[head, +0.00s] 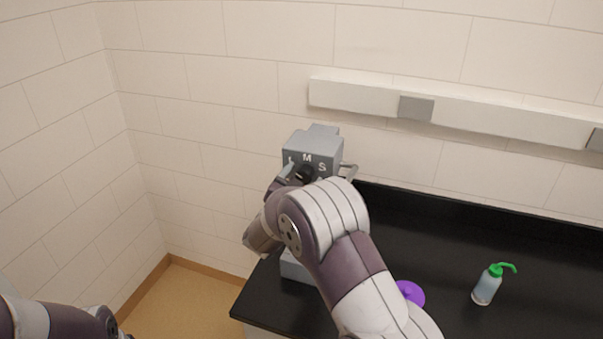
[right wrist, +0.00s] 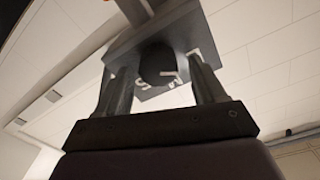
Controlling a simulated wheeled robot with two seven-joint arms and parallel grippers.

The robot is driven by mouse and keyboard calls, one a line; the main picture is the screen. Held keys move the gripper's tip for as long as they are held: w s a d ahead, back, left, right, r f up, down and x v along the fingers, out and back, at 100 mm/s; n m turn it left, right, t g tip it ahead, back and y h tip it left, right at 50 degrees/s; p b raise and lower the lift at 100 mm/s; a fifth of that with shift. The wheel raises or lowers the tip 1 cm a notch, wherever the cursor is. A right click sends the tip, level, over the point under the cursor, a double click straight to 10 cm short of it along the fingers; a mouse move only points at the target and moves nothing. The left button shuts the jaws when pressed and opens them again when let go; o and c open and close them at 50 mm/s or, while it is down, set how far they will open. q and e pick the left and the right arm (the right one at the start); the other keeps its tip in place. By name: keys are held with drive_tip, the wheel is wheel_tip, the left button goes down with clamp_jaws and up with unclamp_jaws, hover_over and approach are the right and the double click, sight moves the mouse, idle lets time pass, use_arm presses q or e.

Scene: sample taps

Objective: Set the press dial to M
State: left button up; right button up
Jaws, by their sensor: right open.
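The grey press (head: 313,146) stands at the left end of the black counter, with the letters L, M and S on its upper face. My right arm hides much of its front. My right gripper (head: 300,177) is at the press face, just below the letters. In the right wrist view its two fingers stand apart, one on each side of the dark round dial (right wrist: 157,62). I cannot tell whether they touch it. A pale mark shows on the dial, but I cannot tell which letter it points to. Only part of my left arm shows, at bottom left, without its gripper.
A bottle with a green cap and spout (head: 487,285) stands on the black counter (head: 450,245) to the right. A purple round thing (head: 410,292) is partly behind my right arm. A pale wall rail (head: 455,112) runs above the counter.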

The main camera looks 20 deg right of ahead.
drive_tip(key=shift+w+d+f, duration=0.25)
drive_tip(key=shift+w+f, duration=0.05)
drive_tip(key=shift+w, duration=0.1)
drive_tip(key=shift+c, duration=0.6)
drive_tip(key=c, duration=0.9)
drive_tip(key=shift+f+b, duration=0.2)
drive_tip(key=shift+b, duration=0.45)
drive_tip(key=m+b, duration=0.4)
drive_tip(key=b, duration=0.3)
drive_tip(key=m+b, duration=0.5)
drive_tip(key=b, duration=0.3)
drive_tip(key=shift+f+m+y, duration=0.2)
drive_tip(key=shift+m+y, duration=0.1)
use_arm(q)
wheel_tip(320, 180, down, 19)
drive_tip(key=b, duration=0.2)
drive_tip(key=shift+w, duration=0.4)
use_arm(e)
drive_tip(key=shift+r+m, duration=0.1)
drive_tip(key=shift+m, duration=0.9)
use_arm(q)
drive_tip(key=shift+d, duration=0.1)
